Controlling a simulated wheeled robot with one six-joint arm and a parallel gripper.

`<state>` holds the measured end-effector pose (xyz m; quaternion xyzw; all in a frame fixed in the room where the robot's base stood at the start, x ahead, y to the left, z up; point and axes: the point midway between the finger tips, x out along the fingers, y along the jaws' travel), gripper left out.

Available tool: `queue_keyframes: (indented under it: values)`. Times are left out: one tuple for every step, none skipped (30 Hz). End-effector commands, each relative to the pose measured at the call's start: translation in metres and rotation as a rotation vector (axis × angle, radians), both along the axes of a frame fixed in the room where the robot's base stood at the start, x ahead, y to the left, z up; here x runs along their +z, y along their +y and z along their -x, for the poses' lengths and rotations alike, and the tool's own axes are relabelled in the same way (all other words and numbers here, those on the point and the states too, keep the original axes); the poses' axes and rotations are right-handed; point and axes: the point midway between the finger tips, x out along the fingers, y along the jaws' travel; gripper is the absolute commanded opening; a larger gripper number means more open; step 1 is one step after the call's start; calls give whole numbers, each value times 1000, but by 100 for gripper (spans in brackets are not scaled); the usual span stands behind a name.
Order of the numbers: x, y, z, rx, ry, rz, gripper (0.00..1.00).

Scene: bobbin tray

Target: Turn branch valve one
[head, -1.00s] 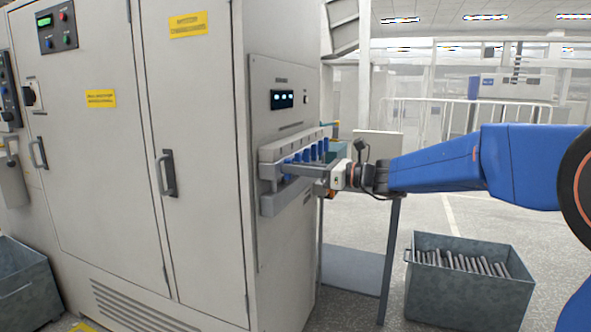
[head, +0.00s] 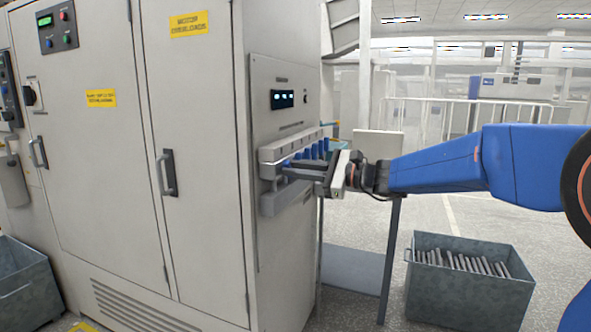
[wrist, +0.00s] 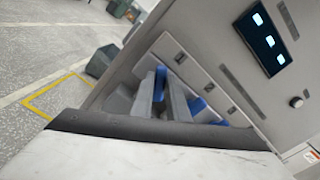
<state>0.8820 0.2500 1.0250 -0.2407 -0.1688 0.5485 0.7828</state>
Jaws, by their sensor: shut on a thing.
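A grey valve block (head: 286,203) is mounted on the side panel of the tall cabinet, with a row of blue valve handles (head: 315,149) along it. My gripper (head: 287,168) reaches in from the right and is shut at the near, left end of the row. In the wrist view, my gripper's two grey fingers (wrist: 165,95) stand on either side of a blue handle (wrist: 159,84). Other blue handles (wrist: 197,104) show beside the fingers.
A small display (head: 283,99) sits above the valve block. A tall cabinet (head: 205,230) with door handles fills the left. A metal bin (head: 465,290) holding several grey rods stands on the floor at the right. A dark-legged stand (head: 391,260) stands below my arm.

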Motion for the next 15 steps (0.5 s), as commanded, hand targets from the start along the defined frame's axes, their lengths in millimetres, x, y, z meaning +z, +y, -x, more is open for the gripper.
queue_keyframes:
  values:
    - [-1, 0, 0, 0, -40, 16, 0]
    - [-1, 0, 1, 0, -66, 26, 0]
    - [-1, 0, 1, 0, -103, 39, 0]
    - [-2, 0, 1, 0, -129, 48, 0]
    - [-2, 0, 1, 0, -156, 58, 0]
    - [-2, 0, 1, 0, -192, 71, 0]
    - [-2, 0, 1, 0, -219, 81, 0]
    - [-2, 0, 1, 0, -245, 90, 0]
    - [-2, 0, 1, 0, -282, 104, 0]
    - [-3, 0, 2, 0, -308, 113, 0]
    - [-3, 0, 2, 0, -334, 123, 0]
    - [-3, 0, 2, 1, -370, 136, 0]
    - [-3, 0, 2, 1, -397, 146, 0]
    - [-3, 1, 2, 1, -423, 156, 0]
    - [-4, 1, 2, 1, -459, 169, 0]
